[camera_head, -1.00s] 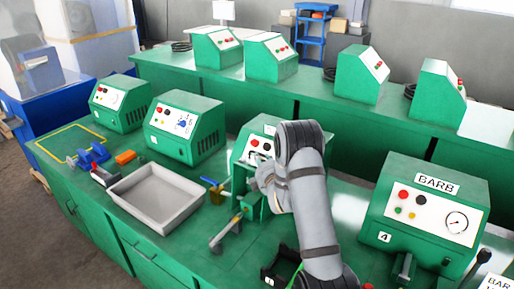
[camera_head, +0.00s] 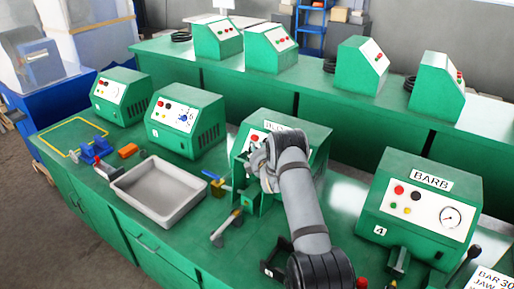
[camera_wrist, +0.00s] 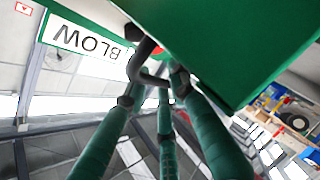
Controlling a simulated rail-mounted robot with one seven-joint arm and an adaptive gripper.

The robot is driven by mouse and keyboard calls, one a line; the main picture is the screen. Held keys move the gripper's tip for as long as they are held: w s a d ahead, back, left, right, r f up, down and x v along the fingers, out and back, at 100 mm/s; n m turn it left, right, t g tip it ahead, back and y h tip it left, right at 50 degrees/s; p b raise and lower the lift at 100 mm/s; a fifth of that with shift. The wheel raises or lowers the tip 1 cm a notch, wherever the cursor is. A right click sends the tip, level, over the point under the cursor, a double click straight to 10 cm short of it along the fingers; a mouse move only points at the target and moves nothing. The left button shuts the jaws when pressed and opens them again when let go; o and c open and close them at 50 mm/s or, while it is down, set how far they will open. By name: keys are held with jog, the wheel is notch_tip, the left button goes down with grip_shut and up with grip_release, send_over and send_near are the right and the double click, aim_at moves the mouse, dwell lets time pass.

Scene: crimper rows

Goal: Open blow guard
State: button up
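The green BLOW machine (camera_head: 300,133) stands on the bench in the middle of the head view, its label and front partly hidden by my arm. My gripper (camera_head: 259,165) is at the machine's front, above a green bracket-like part (camera_head: 248,190). In the wrist view the upside-down BLOW label (camera_wrist: 90,42) is close, beside the green housing (camera_wrist: 235,45). A bent grey metal loop (camera_wrist: 140,62) lies near the dark green rod-like parts. I cannot tell whether my fingers touch or hold the loop. The guard cannot be clearly made out.
A grey tray (camera_head: 158,190) lies left of the machine, with a blue-handled valve (camera_head: 213,180) and a lever tool (camera_head: 227,228) nearby. The BARB machine (camera_head: 424,208) stands to the right. A dark block (camera_head: 275,262) sits near my arm.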

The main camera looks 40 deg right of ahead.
jog(key=shift+c, duration=0.7)
jog(key=c, duration=0.4)
jog(key=shift+f, duration=0.1)
grip_shut()
